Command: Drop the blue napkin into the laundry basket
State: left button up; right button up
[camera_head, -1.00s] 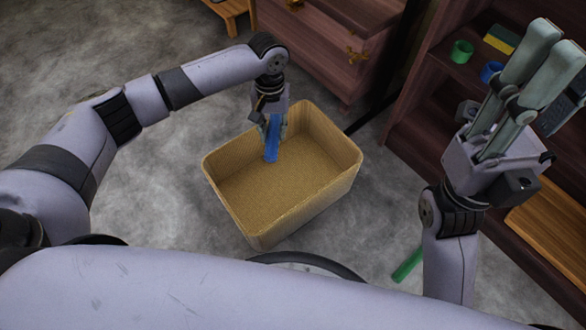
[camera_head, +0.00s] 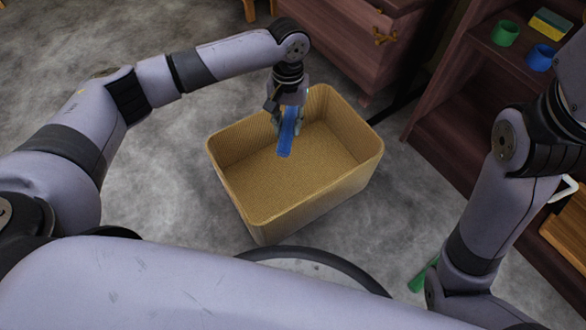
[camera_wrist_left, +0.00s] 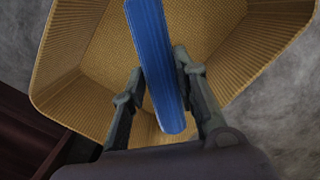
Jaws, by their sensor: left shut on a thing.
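The blue napkin (camera_head: 287,135) hangs from my left gripper (camera_head: 284,122), which is shut on it over the back part of the basket. In the left wrist view the napkin (camera_wrist_left: 156,65) is a long blue strip between the two fingers of the left gripper (camera_wrist_left: 162,85). The laundry basket (camera_head: 310,215) is a tan, woven-looking open box on the floor and looks empty inside. It also fills much of the left wrist view (camera_wrist_left: 75,85). How far the napkin is above the basket's bottom is hard to tell. My right gripper is out of view; only its arm shows at the right.
A dark red wooden cabinet (camera_head: 345,40) stands behind the basket. A shelf at the right holds a green cup (camera_head: 505,33), a blue cup (camera_head: 540,58) and a yellow-green sponge (camera_head: 551,22). A green object (camera_head: 422,277) lies near my right arm. Grey floor is clear at the left.

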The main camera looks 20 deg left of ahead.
pick_arm(q)
jog(key=o, duration=1.1)
jog(key=r, duration=0.4)
jog(key=w+r, duration=0.1)
jog(key=r, duration=0.7)
jog(key=shift+w, duration=0.25)
jog(key=shift+f, duration=0.1)
